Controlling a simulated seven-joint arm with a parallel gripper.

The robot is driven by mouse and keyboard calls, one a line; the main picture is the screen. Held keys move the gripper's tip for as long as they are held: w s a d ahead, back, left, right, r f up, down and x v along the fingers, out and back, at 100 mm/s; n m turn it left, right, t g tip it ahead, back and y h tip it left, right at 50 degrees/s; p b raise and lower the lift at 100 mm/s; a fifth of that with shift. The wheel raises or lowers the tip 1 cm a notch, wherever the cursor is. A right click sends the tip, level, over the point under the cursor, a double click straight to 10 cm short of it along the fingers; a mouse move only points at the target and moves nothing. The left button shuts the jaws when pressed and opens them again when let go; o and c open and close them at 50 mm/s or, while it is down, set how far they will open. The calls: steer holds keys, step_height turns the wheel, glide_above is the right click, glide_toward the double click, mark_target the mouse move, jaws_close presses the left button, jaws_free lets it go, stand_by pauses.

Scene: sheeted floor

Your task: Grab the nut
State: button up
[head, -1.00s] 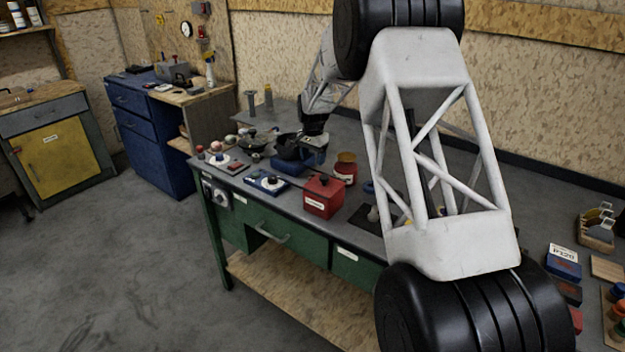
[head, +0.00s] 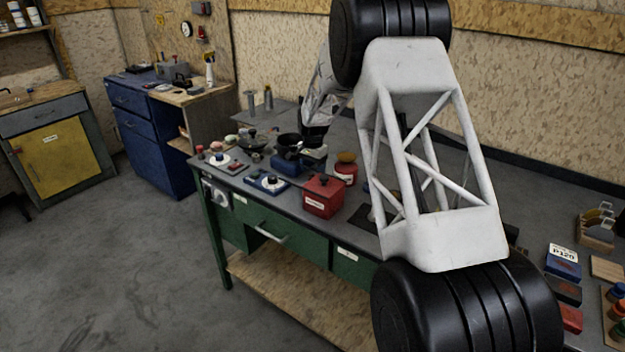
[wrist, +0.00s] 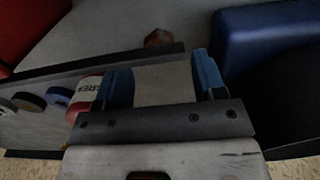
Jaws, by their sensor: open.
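A small brown rounded thing (wrist: 158,37), which looks like the nut, shows in the wrist view beyond the fingers. Its lower part is hidden behind a dark straight edge. My gripper (wrist: 163,82) has two blue-tipped fingers spread apart, with nothing held between them. The brown thing lies ahead of the gap, apart from both fingers. In the head view my gripper (head: 313,152) hangs low over the workbench, by a blue box (head: 287,163) and behind a red box. I cannot make out the nut in the head view.
The red box (head: 324,196) stands near the front edge of the workbench (head: 290,208). A red can (head: 346,172) and a dark pan (head: 290,143) are close to my gripper. In the wrist view, a blue object (wrist: 265,35) lies right of the fingers.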

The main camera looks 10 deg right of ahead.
steer(key=shift+f, duration=1.6)
steer(key=shift+c, duration=0.3)
steer(key=c, duration=1)
